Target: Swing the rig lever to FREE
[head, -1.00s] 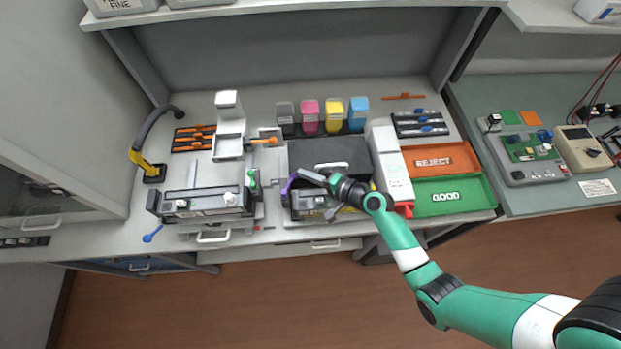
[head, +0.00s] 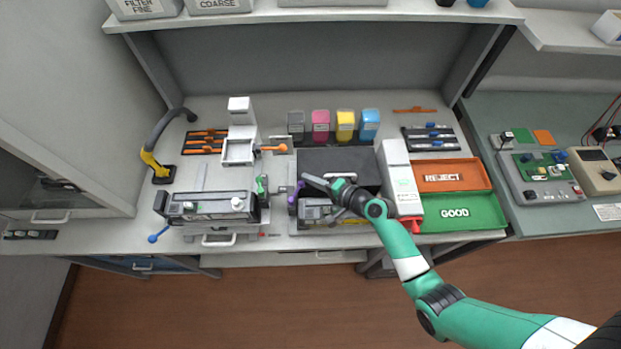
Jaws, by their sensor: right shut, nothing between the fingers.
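Several coloured levers show in the head view, and I cannot read a FREE mark at any of them. A purple lever (head: 296,193) stands tilted at the left side of the dark-topped unit (head: 325,158). A blue-knobbed lever (head: 158,235) sticks out at the front left of the left-hand rig (head: 208,208). A green lever (head: 262,187) is at that rig's right end. My right gripper (head: 306,178) is shut and empty, just right of the purple lever's top; contact is unclear. My left gripper is out of view.
Toner cartridges (head: 345,125) stand at the back. A shelf (head: 330,15) overhangs the back.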

